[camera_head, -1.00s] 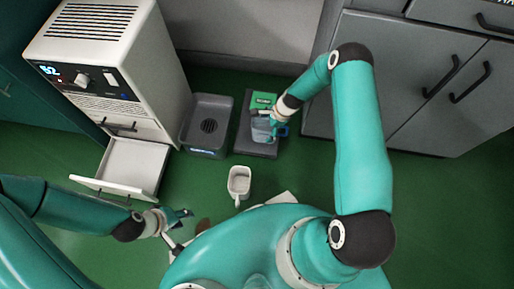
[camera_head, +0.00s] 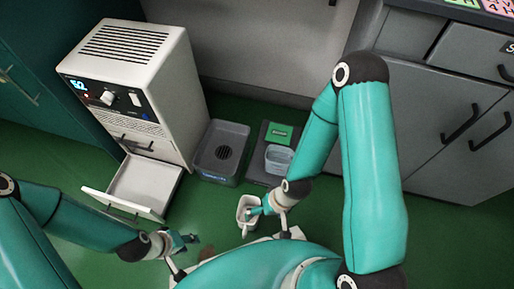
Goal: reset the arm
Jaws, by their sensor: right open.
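My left gripper (camera_head: 188,240) is low at the left, near the floor in front of the open drawer, with nothing visible in it. It is too small to tell whether its jaws are open. My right gripper (camera_head: 262,209) is open, at the white mug (camera_head: 244,224), overlapping its right rim in the picture. I cannot tell whether it touches the mug. My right arm (camera_head: 372,170) is bent, with its elbow high at the right.
A white cabinet (camera_head: 165,85) has its lower drawer (camera_head: 146,186) pulled out. A grey drain tray (camera_head: 221,150) stands beside a dark scale (camera_head: 258,172) holding a clear container (camera_head: 279,158) and a green panel. Grey cupboards (camera_head: 455,110) line the right.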

